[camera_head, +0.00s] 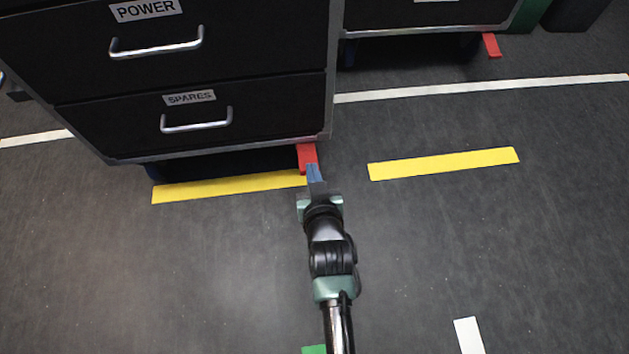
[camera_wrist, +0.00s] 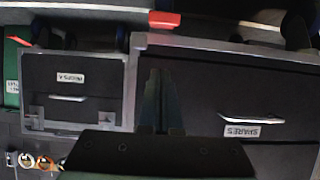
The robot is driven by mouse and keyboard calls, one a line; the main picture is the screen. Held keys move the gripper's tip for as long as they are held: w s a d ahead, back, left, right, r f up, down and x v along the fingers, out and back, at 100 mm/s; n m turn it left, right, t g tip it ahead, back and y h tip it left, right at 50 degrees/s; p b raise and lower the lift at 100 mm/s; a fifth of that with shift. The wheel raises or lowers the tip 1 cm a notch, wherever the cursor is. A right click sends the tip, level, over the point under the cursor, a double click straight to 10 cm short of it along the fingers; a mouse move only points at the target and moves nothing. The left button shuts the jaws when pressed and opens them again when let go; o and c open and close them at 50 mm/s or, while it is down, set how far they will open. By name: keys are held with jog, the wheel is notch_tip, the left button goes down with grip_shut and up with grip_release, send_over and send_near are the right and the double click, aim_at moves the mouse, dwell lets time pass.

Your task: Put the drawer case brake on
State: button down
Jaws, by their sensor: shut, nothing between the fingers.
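The black drawer case (camera_head: 262,108) with a grey metal frame stands at the upper left in the head view, with POWER and SPARES labels. Its red brake pedal (camera_head: 307,157) sticks out under the lower right front corner. I cannot tell whether the pedal is up or down. My gripper (camera_head: 314,169) is shut and empty, its blue fingertips right at the pedal's front end; contact cannot be told. In the wrist view the case shows upside down, with the SPARES drawer (camera_wrist: 260,105) at right, the red pedal (camera_wrist: 165,19) at the top and my shut fingers (camera_wrist: 155,75) below it.
A second dark case (camera_head: 425,14) stands behind at right, with its own red pedal (camera_head: 491,45). Yellow tape (camera_head: 445,163) and white tape (camera_head: 480,87) mark the dark floor. Another yellow strip (camera_head: 215,188) lies before the case. The floor right of my arm is clear.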

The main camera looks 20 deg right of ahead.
aim_at(307, 157)
jog(key=w+d+f+b, duration=0.1)
jog(key=w+f+b, duration=0.3)
jog(key=f+b, duration=0.2)
jog(key=shift+f+b, duration=0.2)
jog(key=shift+b, duration=0.15)
jog(key=shift+s, duration=0.15)
